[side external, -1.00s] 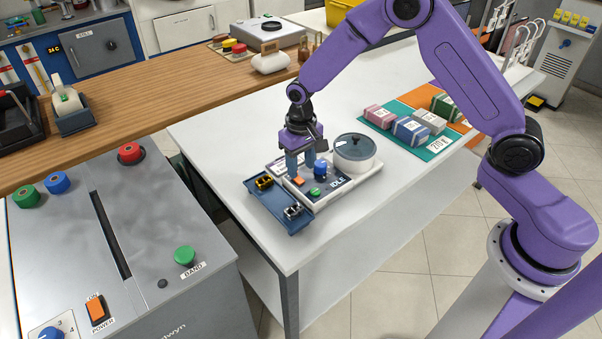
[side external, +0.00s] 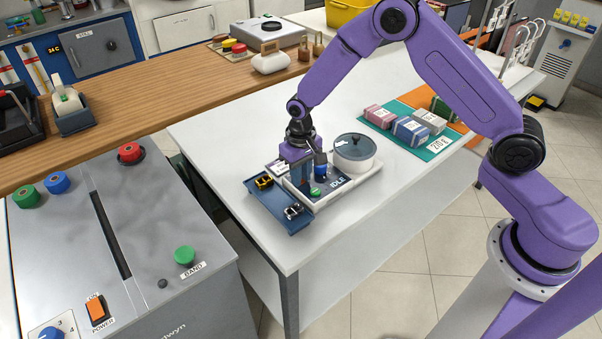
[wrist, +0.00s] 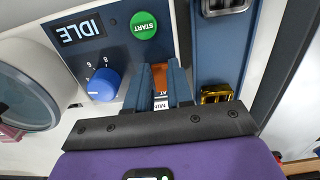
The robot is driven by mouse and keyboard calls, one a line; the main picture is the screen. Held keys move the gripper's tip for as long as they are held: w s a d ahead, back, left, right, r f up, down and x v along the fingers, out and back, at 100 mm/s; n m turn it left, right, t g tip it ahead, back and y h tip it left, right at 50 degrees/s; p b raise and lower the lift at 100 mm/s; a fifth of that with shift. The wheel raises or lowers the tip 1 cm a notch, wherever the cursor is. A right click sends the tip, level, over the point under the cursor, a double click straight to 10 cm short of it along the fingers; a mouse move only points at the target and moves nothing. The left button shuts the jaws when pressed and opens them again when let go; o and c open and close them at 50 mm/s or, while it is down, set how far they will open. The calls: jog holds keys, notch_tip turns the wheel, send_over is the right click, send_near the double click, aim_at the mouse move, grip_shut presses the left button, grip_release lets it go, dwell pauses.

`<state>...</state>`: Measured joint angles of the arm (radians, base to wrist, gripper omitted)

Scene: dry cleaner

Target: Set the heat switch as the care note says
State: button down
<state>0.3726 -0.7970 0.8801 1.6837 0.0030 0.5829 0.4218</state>
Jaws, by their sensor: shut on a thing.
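The control panel (side external: 322,193) stands on the white table, with a display reading IDLE, a green START button (wrist: 144,25) and a blue dial (wrist: 104,84). The orange heat switch (wrist: 160,70) sits at the panel's edge, with small partly covered lettering beside it. My gripper (side external: 302,192) points down at the panel. In the wrist view its two blue-grey fingers (wrist: 160,78) are shut on the orange switch, one on each side. The fingers hide the switch in the side view. A small white note (side external: 277,166) lies behind the gripper, too small to read.
A blue tray (side external: 264,205) with a gold clip (side external: 264,182) and a silver clip (side external: 293,211) adjoins the panel. A round lidded pot (side external: 355,152) stands right of it. Several wrapped bundles lie on a green and orange mat (side external: 440,147). The table front is clear.

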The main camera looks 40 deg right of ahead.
jog(key=shift+w, duration=0.1)
jog(key=shift+w+r+g, duration=0.1)
jog(key=shift+w+g, duration=0.05)
jog(key=shift+g, duration=0.6)
jog(key=shift+w+r+g, duration=0.1)
jog(key=shift+w+g, duration=0.05)
jog(key=shift+g, duration=0.6)
jog(key=c, duration=1)
grip_release()
jog(key=v, duration=1.7)
jog(key=shift+r, duration=0.2)
